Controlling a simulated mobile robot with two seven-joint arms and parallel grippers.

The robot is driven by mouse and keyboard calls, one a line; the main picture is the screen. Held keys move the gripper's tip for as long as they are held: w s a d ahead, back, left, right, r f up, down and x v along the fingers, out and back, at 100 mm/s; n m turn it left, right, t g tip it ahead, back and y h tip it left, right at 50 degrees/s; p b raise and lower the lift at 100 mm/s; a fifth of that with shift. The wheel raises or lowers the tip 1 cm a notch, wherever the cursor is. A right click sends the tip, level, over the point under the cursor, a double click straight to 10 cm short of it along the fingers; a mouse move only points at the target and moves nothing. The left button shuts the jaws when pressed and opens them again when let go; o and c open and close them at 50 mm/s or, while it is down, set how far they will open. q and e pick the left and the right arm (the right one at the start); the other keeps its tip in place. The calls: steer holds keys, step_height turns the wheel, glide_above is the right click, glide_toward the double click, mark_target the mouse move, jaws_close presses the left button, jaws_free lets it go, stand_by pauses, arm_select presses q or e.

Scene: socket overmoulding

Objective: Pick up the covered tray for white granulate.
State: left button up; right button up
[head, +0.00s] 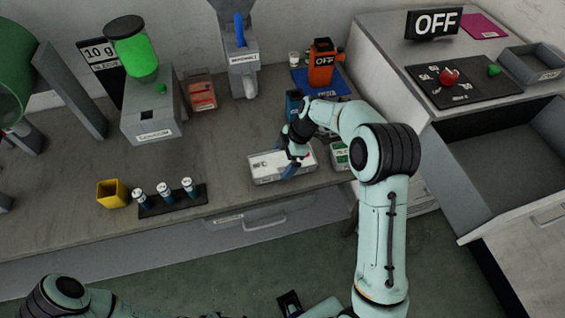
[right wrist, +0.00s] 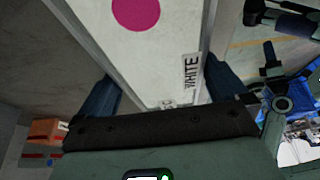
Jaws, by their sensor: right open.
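The covered tray for white granulate (head: 265,168) is a pale, low box on the front part of the grey bench. In the right wrist view its lid (right wrist: 150,60) shows a magenta dot and a label reading WHITE. My right gripper (head: 293,162) is over the tray's right part. In the right wrist view the open right gripper (right wrist: 162,90) has one blue finger on each side of the tray. I cannot tell whether the fingers touch it. My arm hides part of the tray in the head view.
A green-labelled container (head: 340,157) stands right of the tray, close to my right arm. A black rack (head: 173,204) with blue-and-white vials and a yellow cup (head: 112,194) stand to the left. An orange device (head: 321,64) is behind.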

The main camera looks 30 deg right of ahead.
steer(key=shift+w+a+f, duration=0.1)
steer(key=shift+a+f, duration=0.1)
steer(key=shift+f, duration=0.3)
steer(key=c, duration=1)
steer(key=shift+r, duration=0.1)
steer(key=shift+c, duration=0.4)
steer(key=shift+r, duration=0.15)
